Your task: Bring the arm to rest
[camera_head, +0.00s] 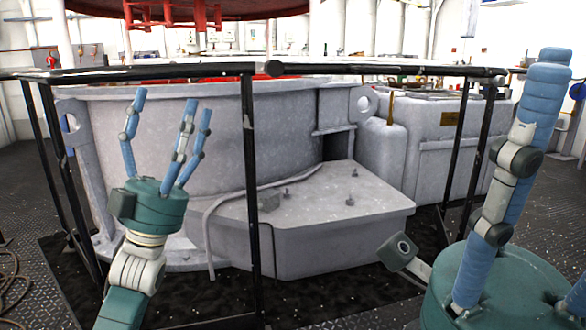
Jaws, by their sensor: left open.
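My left gripper (160,135) is raised at the left, its blue and grey fingers pointing up and spread apart. It is open and nothing is between the fingers. Its teal palm and pale wrist come up from the bottom left. It appears in front of the grey drum and the railing; I cannot tell how far off they are. My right gripper (515,170) is large and close at the right edge, with thick blue fingers and a teal body. It is cut off by the frame, so I cannot tell whether it is open or shut.
A black railing (250,170) crosses the view in front of a big grey drum (200,135) and a low grey housing (320,205). Grey tanks (435,150) stand behind it at the right. Riveted dark floor (25,225) is open at the left. A hose (10,280) lies there.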

